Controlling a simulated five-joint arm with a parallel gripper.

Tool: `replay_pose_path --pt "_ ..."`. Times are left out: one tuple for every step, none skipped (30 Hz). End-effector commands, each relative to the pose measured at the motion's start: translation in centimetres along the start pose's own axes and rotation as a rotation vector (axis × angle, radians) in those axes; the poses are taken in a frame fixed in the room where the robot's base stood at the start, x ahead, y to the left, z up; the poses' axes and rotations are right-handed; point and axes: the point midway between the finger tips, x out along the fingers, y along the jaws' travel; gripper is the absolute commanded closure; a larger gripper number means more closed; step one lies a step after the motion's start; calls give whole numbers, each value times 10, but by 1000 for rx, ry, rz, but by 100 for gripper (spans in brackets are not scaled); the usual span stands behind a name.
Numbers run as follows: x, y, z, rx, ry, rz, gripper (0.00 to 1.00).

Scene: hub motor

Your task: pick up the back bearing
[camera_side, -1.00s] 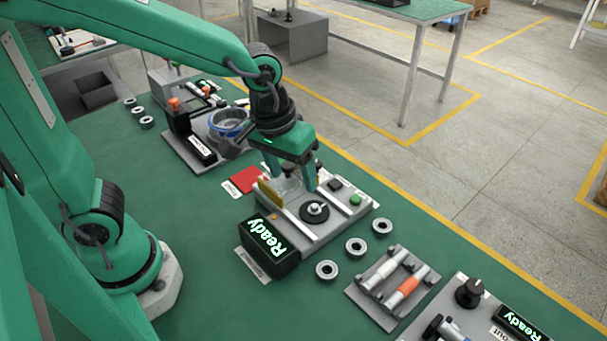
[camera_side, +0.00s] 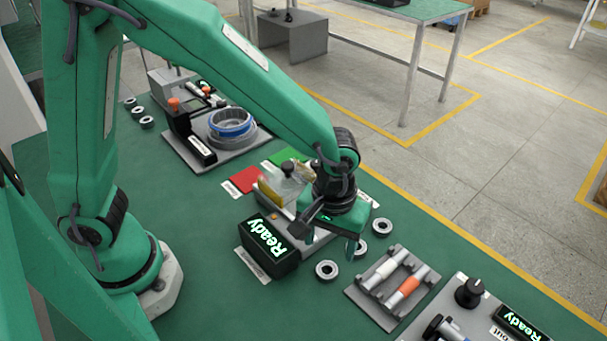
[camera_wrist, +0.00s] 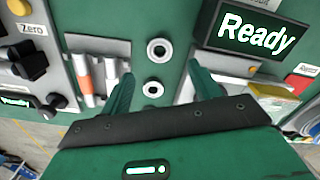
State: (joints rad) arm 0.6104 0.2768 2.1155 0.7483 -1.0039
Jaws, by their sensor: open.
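Three grey ring bearings lie in a row on the green table. In the side view, the near one (camera_side: 327,270) and the far one (camera_side: 382,226) are clear. The middle one (camera_side: 361,251) is partly hidden behind a finger of my gripper (camera_side: 354,246). In the wrist view, two bearings show: one near the top (camera_wrist: 159,49) and one (camera_wrist: 153,89) between the fingers. The third is not visible there, below the dark gripper edge. My gripper (camera_wrist: 160,86) is open and empty, pointing down above the row; its exact height is unclear.
A tray (camera_side: 352,290) with white and orange shafts lies right of the row. A "Ready" display (camera_side: 268,243) and a fixture with a clear guard (camera_side: 283,187) stand to the left. Several more bearings (camera_side: 138,112) lie at far left.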

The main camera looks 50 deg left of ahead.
Motion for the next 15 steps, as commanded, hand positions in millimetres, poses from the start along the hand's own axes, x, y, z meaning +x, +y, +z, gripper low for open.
replay_pose_path --pt "4 -1 0 0 -2 -3 38" --pt "6 -1 0 0 -2 -4 38" --pt "9 -1 0 0 -2 -4 38" --pt "12 -1 0 0 -2 -3 38" --pt "14 -1 0 0 -2 -3 38" --pt "17 -1 0 1 -2 -4 38" --pt "19 -1 0 1 -2 -4 38" --pt "21 -1 0 1 -2 -3 38" --pt "22 -1 0 1 -1 -2 38" --pt "23 -1 0 1 -1 -1 38" --pt "23 -1 0 1 -1 -1 38" --pt "23 -1 0 1 0 -1 38" --pt "23 0 0 1 0 -1 38" --pt "23 -1 0 1 0 -1 38" --pt "24 -1 0 1 -1 -1 38"
